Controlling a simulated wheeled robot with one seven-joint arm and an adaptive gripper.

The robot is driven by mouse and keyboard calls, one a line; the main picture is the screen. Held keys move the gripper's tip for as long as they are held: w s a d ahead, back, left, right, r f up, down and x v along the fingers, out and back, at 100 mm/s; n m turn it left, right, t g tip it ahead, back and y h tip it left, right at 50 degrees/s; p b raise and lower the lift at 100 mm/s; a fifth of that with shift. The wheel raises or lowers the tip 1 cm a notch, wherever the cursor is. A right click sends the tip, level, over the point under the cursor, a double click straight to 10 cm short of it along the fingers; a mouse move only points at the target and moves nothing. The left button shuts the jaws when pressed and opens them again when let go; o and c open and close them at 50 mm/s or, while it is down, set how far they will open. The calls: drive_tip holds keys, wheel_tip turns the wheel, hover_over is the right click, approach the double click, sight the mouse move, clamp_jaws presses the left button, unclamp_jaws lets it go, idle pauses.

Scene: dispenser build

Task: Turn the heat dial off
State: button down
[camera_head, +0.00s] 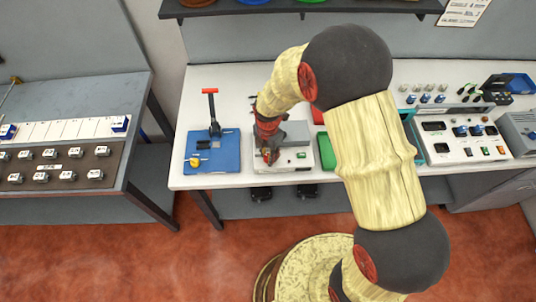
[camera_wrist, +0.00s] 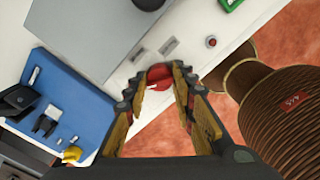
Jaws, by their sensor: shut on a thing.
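The red heat dial (camera_wrist: 155,73) sits on the front of a grey-white device (camera_wrist: 208,72) on the bench. In the wrist view, the fingertips of my gripper (camera_wrist: 160,80) are closed around the dial, one on each side. The fingers hide part of it, so its exact turn angle cannot be told. In the head view, my gripper (camera_head: 268,157) reaches down to the front of the same device (camera_head: 295,154), and the dial is mostly hidden there.
A blue board (camera_head: 222,146) with a red-handled lever stands left of the device. A green tray (camera_head: 326,150) and a teal-edged panel (camera_head: 460,146) are to the right. A shelf (camera_head: 290,10) hangs above. A grey table (camera_head: 80,100) stands at left.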

drive_tip(key=c, duration=1.5)
unclamp_jaws()
wheel_tip(320, 180, up, 12)
drive_tip(key=shift+f, duration=0.1)
